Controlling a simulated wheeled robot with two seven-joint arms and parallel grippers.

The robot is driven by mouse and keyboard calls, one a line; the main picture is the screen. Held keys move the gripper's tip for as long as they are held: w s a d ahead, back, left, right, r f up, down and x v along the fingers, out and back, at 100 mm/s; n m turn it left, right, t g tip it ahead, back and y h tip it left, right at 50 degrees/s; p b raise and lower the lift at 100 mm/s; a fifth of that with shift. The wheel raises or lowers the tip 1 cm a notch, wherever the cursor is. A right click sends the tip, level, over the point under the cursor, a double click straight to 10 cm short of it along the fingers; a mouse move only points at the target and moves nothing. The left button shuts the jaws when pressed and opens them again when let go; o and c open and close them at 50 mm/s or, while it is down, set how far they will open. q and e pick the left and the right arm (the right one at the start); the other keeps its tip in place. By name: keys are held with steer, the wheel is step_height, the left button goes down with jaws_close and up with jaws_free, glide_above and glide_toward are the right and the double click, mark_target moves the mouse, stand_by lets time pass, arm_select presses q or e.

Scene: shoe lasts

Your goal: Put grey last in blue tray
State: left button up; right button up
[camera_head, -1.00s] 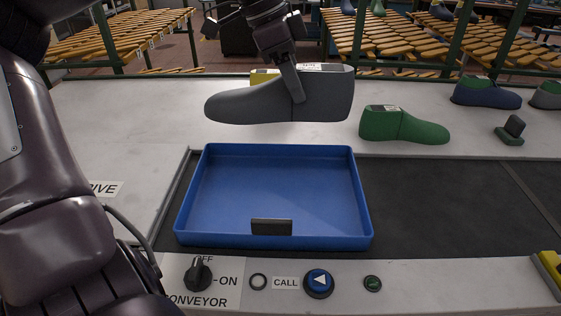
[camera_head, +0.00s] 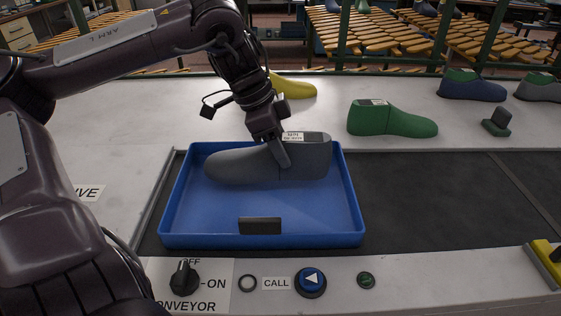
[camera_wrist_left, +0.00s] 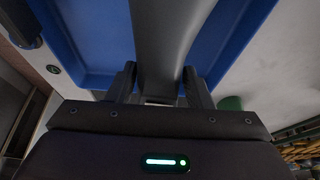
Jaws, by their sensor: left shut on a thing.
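The grey last (camera_head: 240,166) is over the back half of the blue tray (camera_head: 185,215) in the head view, its toe pointing left and its white label on top. My left gripper (camera_head: 284,158) is shut on it from above, near its heel half. In the left wrist view the grey last (camera_wrist_left: 165,50) sits between the two fingers of my left gripper (camera_wrist_left: 159,82), with the blue tray (camera_wrist_left: 88,40) behind it. I cannot tell whether the last touches the tray floor. The tray has a dark plate on its front wall. My right gripper is not in view.
A green last (camera_head: 391,120) stands behind the tray to the right. A yellow last (camera_head: 293,87), a blue last (camera_head: 471,86) and another grey last (camera_head: 540,88) stand farther back. The dark belt (camera_head: 430,200) right of the tray is clear. A control panel (camera_head: 210,287) lies in front.

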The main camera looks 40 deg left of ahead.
mark_target(257, 149)
arm_select(q)
step_height(257, 149, down, 3)
steer(key=shift+f, duration=0.5)
jaws_close()
steer(key=o, duration=1.1)
jaws_free()
steer(key=shift+f, duration=0.1)
steer(key=o, duration=0.3)
steer(key=shift+o, duration=0.2)
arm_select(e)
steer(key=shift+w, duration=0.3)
arm_select(q)
steer(key=v, duration=0.7)
steer(key=shift+p, duration=0.3)
steer(key=shift+p+v, duration=0.7)
steer(key=shift+v, duration=1.85)
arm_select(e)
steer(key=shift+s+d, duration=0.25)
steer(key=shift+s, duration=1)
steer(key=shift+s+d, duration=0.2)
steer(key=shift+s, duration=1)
